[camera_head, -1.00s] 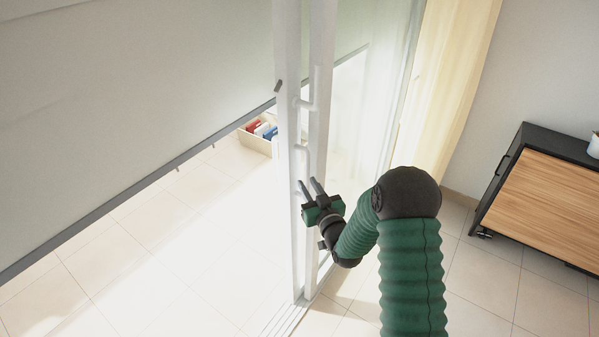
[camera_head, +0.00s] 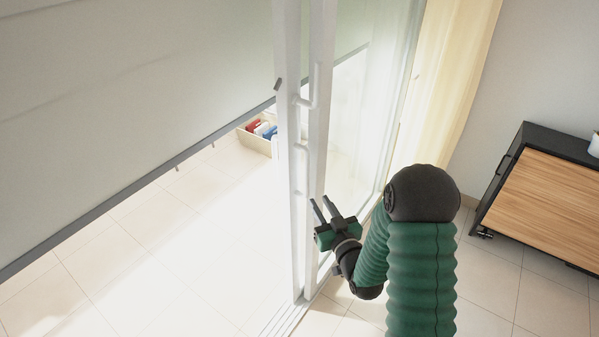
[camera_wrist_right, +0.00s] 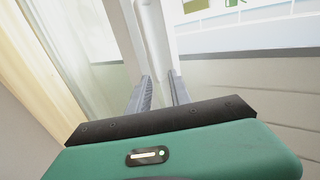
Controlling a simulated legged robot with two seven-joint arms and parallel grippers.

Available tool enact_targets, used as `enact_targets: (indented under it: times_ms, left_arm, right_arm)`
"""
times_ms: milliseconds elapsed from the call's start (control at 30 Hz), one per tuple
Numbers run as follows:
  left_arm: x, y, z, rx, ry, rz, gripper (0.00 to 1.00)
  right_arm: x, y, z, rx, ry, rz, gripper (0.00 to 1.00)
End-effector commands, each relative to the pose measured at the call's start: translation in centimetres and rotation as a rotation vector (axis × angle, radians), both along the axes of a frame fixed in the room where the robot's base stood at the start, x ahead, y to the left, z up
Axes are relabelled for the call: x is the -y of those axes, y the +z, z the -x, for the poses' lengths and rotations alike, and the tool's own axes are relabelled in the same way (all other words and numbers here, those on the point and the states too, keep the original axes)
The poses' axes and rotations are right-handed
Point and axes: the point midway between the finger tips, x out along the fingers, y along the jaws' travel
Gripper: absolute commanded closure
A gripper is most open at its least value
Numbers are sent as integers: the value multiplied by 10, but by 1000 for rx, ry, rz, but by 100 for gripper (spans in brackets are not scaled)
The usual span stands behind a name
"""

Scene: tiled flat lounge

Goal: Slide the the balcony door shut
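The balcony door has a white upright frame (camera_head: 319,150) with glass to its right. A white bar handle (camera_head: 314,88) stands on the frame, and a second white handle (camera_head: 299,165) shows lower on the adjoining upright. To the left of the uprights, tiled floor shows below a grey shade. My left gripper is out of view.
A grey shade (camera_head: 120,110) hangs across the left. A box (camera_head: 254,143) with red and blue items stands beyond the uprights. A floor track (camera_head: 287,318) runs below the frame. A cream curtain (camera_head: 445,90) and a wooden-front cabinet (camera_head: 545,200) are on the right.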

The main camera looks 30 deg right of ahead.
Motion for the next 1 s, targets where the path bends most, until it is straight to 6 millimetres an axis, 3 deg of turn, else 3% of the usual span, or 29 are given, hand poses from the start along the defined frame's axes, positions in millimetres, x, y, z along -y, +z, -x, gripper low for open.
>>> enact_targets:
  times_ms: [233, 533, 1000]
  left_arm:
    - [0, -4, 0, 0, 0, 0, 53]
    - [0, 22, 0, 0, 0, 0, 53]
    - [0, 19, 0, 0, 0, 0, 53]
  right_arm:
    - [-4, -1, 21, 0, -2, 0, 75]
    - [-9, 2, 44, -3, 0, -2, 75]
    - [-9, 0, 48, 0, -1, 0, 75]
